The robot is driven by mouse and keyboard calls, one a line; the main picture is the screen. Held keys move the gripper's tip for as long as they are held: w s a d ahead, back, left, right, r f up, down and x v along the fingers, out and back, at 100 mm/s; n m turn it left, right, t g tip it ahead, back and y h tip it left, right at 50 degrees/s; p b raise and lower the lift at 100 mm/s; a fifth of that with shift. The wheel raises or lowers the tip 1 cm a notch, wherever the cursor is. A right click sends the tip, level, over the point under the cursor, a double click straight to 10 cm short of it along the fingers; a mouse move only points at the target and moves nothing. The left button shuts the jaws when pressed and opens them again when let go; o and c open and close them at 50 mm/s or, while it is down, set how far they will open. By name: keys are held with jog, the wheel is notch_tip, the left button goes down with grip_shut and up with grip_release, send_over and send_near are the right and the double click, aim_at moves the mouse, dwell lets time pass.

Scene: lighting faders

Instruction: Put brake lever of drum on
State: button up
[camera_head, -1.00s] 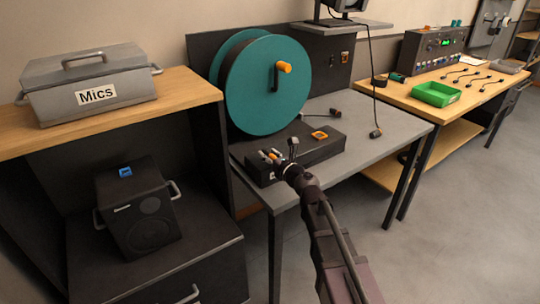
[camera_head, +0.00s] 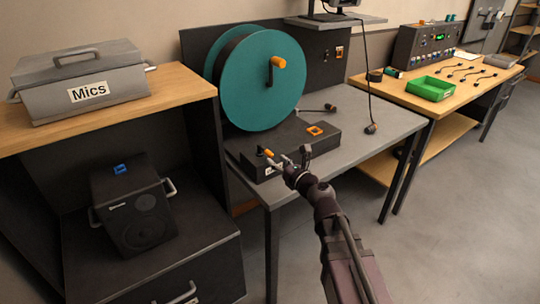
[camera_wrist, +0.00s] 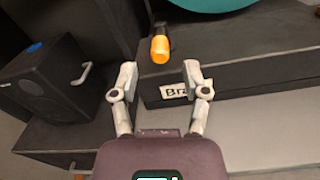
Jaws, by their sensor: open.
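The teal cable drum (camera_head: 262,80) stands on a black base (camera_head: 295,143) on the grey bench, with an orange-knobbed crank on its face. The brake lever (camera_head: 267,153) has an orange grip and sits at the base's front left corner. In the wrist view the lever's orange grip (camera_wrist: 160,48) points toward me, above a partly hidden label (camera_wrist: 178,90) reading "Bra". My gripper (camera_head: 283,160) is close to the lever in the head view. In the wrist view my gripper (camera_wrist: 158,72) is open, its fingers apart on either side below the orange grip, with nothing held.
An orange square switch (camera_head: 315,130) is on the base's top right. A monitor cable hangs over the grey bench (camera_head: 375,120). A black speaker (camera_head: 133,207) stands on a low cabinet at left, below a grey Mics case (camera_head: 85,85).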

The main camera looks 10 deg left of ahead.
jog(key=v, duration=0.4)
jog(key=shift+s+d, duration=0.2)
jog(key=shift+w+d, duration=0.1)
